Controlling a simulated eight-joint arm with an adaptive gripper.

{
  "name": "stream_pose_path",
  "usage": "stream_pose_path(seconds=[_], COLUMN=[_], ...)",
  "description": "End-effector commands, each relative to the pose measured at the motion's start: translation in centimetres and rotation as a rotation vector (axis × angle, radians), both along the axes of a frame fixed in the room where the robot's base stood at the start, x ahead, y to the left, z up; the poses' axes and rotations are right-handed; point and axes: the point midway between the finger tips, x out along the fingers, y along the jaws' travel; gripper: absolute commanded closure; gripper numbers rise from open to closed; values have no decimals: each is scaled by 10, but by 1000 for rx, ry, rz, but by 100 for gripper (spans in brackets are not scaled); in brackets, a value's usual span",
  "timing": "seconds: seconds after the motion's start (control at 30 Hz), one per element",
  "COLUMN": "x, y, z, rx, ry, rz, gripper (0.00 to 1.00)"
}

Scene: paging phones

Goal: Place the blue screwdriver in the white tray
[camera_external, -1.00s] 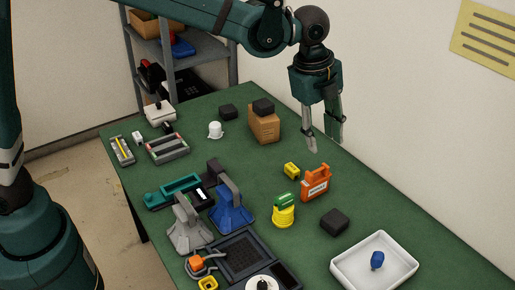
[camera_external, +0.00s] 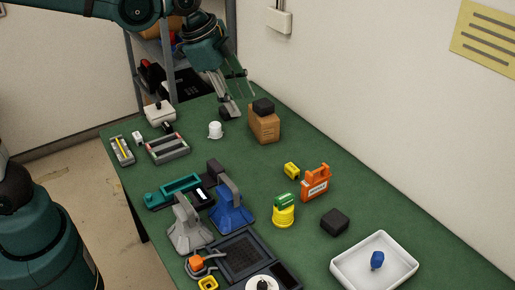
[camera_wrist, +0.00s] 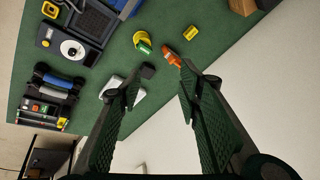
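The white tray (camera_external: 345,270) lies at the near right of the green table in the external view. A small blue object (camera_external: 377,259) stands inside it; I cannot tell whether this is the blue screwdriver. In the wrist view the white tray (camera_wrist: 112,84) is mostly hidden behind one finger, and its contents do not show clearly. My gripper (camera_external: 242,103) is at the far end of the table, above and behind the cardboard box, far from the tray. In the wrist view my gripper (camera_wrist: 159,76) has its fingers spread with nothing between them.
A cardboard box (camera_external: 264,127) with a black block on top stands near my gripper. A wall runs along the right side.

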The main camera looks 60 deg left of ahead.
Motion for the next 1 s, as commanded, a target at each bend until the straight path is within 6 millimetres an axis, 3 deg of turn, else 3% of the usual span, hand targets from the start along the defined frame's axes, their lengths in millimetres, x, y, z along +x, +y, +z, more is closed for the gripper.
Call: stream_pose_path(seconds=[0.47, 1.0], x=[-83, -171], y=[66, 121], z=[-5, -38], rx=[-118, -271], ry=[-68, -150], rz=[313, 654], gripper=[65, 65])
